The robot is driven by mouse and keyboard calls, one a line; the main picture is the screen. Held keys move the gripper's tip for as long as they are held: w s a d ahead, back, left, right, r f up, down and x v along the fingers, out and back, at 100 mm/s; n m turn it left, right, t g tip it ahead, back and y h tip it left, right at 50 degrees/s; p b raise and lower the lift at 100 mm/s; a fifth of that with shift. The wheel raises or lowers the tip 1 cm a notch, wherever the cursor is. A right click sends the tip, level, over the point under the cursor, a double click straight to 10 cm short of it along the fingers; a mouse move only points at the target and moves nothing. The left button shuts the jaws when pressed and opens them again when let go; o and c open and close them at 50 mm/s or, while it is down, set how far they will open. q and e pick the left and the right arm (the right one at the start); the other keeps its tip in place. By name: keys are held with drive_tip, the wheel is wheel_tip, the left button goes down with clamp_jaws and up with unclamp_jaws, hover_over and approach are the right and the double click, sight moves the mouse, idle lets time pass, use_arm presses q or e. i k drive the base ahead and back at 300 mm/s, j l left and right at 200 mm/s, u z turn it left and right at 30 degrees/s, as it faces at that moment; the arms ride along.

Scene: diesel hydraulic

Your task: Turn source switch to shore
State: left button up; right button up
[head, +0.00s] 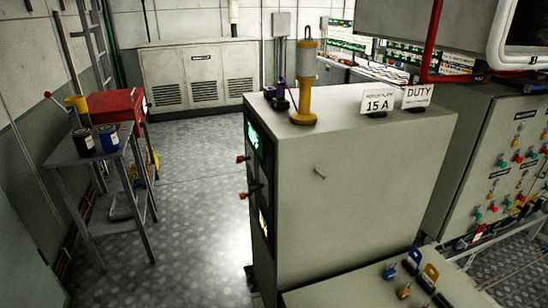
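A grey cabinet (360,190) stands in the middle of the head view. Its left-hand front face is seen at a steep angle. That face carries a lit green display (253,139), a small red-tipped handle (241,158) and a dark handle with a red end (252,190) below it. A second lit panel (263,223) is lower down. I cannot read any label on this face, so I cannot tell which handle is the source switch or which position it is in. Neither of my grippers is in view.
A yellow lamp (304,100) and label cards (379,101) stand on the cabinet. A low panel (350,292) with padlocks is in front. A side table (88,150) with cans and a red toolbox (115,108) stands left. The floor (200,180) between is clear.

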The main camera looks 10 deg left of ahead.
sight(241, 159)
drive_tip(key=i+j+z, duration=0.15)
drive_tip(key=j+z, duration=0.15)
drive_tip(key=i+j+z, duration=0.1)
drive_tip(key=j+z, duration=0.55)
drive_tip(key=j, duration=0.15)
drive_tip(key=i+j, duration=0.05)
